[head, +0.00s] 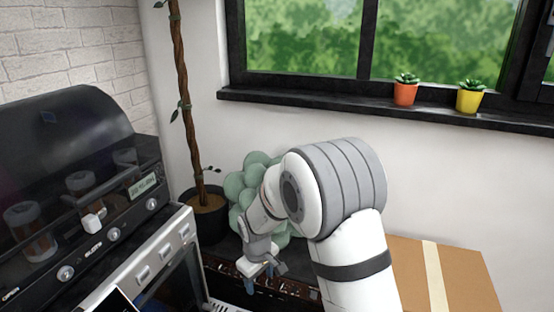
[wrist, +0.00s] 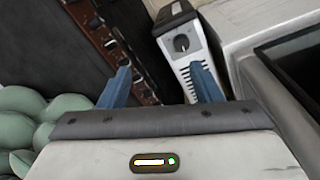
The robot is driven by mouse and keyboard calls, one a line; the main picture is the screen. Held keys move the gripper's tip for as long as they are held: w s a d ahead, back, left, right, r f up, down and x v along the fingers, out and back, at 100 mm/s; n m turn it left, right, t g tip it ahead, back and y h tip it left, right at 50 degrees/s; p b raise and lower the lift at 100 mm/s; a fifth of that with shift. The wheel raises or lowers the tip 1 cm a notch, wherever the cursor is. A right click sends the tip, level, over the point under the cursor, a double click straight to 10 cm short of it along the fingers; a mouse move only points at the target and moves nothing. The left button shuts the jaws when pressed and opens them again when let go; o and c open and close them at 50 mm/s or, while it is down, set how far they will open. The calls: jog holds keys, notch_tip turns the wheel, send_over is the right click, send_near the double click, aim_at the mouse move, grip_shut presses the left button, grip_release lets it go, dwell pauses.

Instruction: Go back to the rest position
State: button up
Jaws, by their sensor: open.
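My gripper (head: 262,268) is in the lower middle of the head view, at the end of my white and grey arm. It hangs above a dark panel with knobs (head: 285,284). In the wrist view, the two blue fingers of my gripper (wrist: 160,85) stand apart with nothing between them. Beyond the fingers are the knobbed panel (wrist: 118,50) and a white vented box with a round dial (wrist: 184,48). My arm hides part of the area behind it in the head view.
A black and silver machine with knobs (head: 90,240) stands at the left. A potted plant (head: 205,215) and a pale green rounded object (head: 240,187) stand by the wall. A cardboard box (head: 465,275) is at the right. Orange (head: 404,94) and yellow (head: 469,100) pots sit on the sill.

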jog(key=s+d+r+m+p, duration=0.1)
jog(key=s+d+r+p, duration=0.1)
jog(key=d+r, duration=0.35)
jog(key=s+d+r+m+p, duration=0.2)
jog(key=r+p, duration=0.1)
jog(key=r, duration=0.6)
jog(key=s+d+r+m+p, duration=0.2)
jog(key=s+d+r+p, duration=0.2)
jog(key=s+r, duration=0.2)
jog(key=s+d+r+m+t+p, duration=0.1)
jog(key=s+d+r+m+p, duration=0.1)
jog(key=s+d+r+p, duration=0.2)
jog(key=s+d+r+m+p, duration=0.2)
jog(key=s+d+r+p, duration=0.2)
jog(key=s+r, duration=0.4)
notch_tip(320, 180, up, 4)
jog(key=shift+s+d+f+m+t, duration=0.1)
jog(key=shift+s+d+m+t, duration=0.05)
jog(key=shift+d+m+t, duration=0.2)
